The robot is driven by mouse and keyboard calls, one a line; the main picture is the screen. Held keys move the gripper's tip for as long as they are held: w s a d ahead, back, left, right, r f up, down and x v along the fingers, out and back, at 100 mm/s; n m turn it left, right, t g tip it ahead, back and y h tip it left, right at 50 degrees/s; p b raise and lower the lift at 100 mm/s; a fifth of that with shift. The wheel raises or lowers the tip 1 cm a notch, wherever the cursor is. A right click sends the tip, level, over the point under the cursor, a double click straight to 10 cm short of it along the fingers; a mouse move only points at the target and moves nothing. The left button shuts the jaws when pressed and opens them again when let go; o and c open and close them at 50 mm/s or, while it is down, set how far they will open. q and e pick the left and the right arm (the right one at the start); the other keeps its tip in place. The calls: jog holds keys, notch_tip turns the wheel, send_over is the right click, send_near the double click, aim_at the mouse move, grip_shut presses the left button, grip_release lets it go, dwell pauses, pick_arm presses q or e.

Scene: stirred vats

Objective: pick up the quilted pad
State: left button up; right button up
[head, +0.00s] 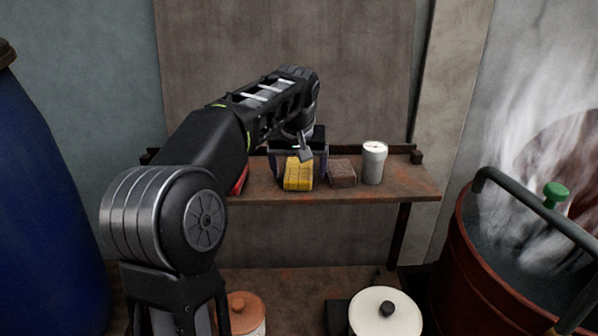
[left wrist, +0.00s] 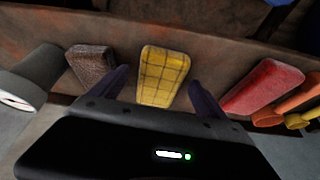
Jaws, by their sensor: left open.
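The quilted pad (head: 298,176) is a yellow block with a dark grid of stitched lines, lying on the wooden shelf. It also shows in the left wrist view (left wrist: 163,78), centred between the two fingers. My left gripper (head: 299,156) is open just above and behind the pad in the head view. Its dark purple fingers stand apart on either side of the pad in the left wrist view, and nothing is held. Whether the fingertips reach down beside the pad, I cannot tell. My right gripper is in neither view.
A brown block (head: 342,173) sits close to the pad's right, then a pale canister (head: 374,163). A red block (left wrist: 263,87) lies on the pad's other side. Lidded pots (head: 386,314) stand below the shelf (head: 410,186). A steaming red vat (head: 478,270) is at right.

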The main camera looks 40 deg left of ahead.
aim_at(299, 174)
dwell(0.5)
pick_arm(q)
jog(key=c, duration=1.5)
jog(key=shift+o, duration=0.2)
jog(key=shift+r, duration=0.15)
notch_tip(299, 174, up, 10)
jog(key=p, duration=0.1)
jog(key=o, duration=0.8)
jog(key=c, duration=0.6)
jog(key=shift+o, duration=0.2)
